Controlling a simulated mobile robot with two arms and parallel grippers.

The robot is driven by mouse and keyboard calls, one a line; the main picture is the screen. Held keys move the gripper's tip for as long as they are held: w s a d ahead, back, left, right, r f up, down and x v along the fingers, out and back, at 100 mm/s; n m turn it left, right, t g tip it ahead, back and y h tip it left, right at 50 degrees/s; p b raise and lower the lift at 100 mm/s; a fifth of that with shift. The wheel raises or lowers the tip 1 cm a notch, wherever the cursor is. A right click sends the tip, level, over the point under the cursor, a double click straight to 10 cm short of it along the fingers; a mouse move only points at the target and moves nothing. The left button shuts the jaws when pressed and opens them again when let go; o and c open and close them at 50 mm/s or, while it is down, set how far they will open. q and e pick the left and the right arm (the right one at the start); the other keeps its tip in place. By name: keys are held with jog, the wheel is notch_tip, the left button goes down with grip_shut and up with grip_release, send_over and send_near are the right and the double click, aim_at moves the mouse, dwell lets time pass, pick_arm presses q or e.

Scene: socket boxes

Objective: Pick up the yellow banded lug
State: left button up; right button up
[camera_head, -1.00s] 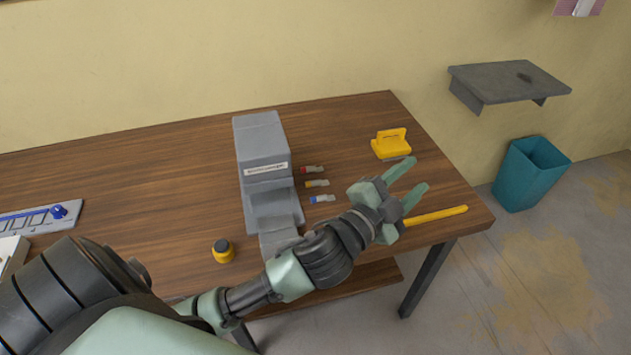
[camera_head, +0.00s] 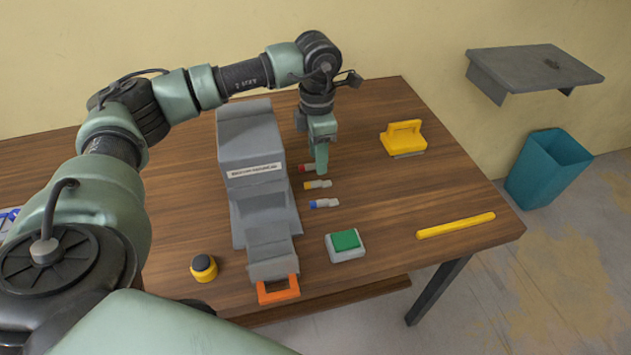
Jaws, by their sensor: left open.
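The yellow banded lug (camera_head: 319,184), a small piece with a yellow end and a grey end, lies on the table right of the grey machine. It is the middle of three lugs, between the red one (camera_head: 304,168) and the blue one (camera_head: 324,203). My left gripper (camera_head: 321,160) points down just behind the yellow lug, apart from it in the picture, and hides part of the red lug. It is open; the gap between its fingers is hard to see from here. My right gripper is not in view.
The grey machine (camera_head: 252,152) with an orange handle (camera_head: 278,290) stands left of the lugs. A green-topped block (camera_head: 346,246), a yellow-handled tool (camera_head: 403,138), a yellow bar (camera_head: 456,225) and a black-and-yellow knob (camera_head: 204,267) lie around. The table right of the lugs is clear.

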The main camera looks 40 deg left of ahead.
aim_at(316, 182)
pick_arm(q)
jog(key=shift+s+a+f, duration=0.1)
jog(key=shift+a+f, duration=0.15)
jog(key=shift+a, duration=0.1)
notch_tip(316, 182, down, 6)
jog(key=shift+d+r+p, duration=0.15)
jog(key=shift+r+p, duration=0.05)
jog(key=shift+p, duration=0.65)
jog(key=shift+f, duration=0.7)
grip_shut()
